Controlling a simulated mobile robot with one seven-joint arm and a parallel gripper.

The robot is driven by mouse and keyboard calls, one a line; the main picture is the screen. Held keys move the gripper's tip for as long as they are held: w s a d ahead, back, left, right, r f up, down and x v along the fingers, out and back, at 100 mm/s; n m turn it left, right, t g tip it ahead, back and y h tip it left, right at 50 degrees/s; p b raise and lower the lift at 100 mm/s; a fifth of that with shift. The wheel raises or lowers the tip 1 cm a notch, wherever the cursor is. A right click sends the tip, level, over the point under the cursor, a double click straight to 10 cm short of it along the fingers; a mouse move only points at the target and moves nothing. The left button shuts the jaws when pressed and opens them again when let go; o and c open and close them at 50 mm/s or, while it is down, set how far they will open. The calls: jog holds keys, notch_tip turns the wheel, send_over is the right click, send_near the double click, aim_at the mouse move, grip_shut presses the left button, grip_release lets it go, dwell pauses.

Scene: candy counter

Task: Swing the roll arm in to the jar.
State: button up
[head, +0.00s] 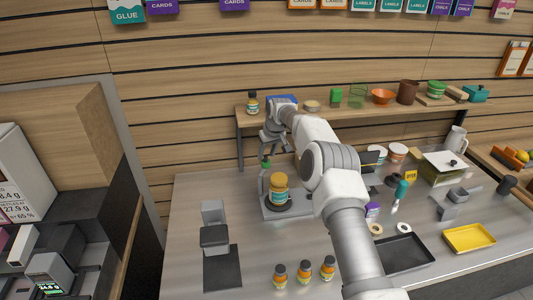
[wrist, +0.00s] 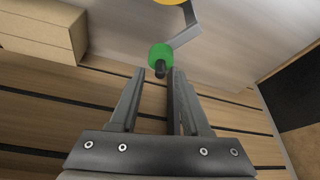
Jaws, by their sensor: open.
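The jar (head: 279,194), amber with an orange lid and a teal label, stands upright on a round dark plate of the grey device (head: 300,209). A green knob (head: 266,163) stands at the device's back left, apart from the jar; it seems to belong to the roll arm. In the wrist view the green knob (wrist: 160,54) with its dark tip lies just off my fingertips, roughly in line with the gap. A grey bar (wrist: 188,24) runs beside it, and the jar's lid (wrist: 172,2) shows at the top edge. My gripper (wrist: 154,80) is open and empty, above the knob.
A grey stand (head: 214,232) is left of the device. A shelf (head: 345,109) with bowls and cups runs behind. A black tray (head: 405,254) and a yellow tray (head: 469,237) lie to the right.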

jog(key=shift+w+a+f, duration=0.1)
jog(key=shift+w+f, duration=0.05)
jog(key=shift+f, duration=0.35)
grip_shut()
dwell(1.2)
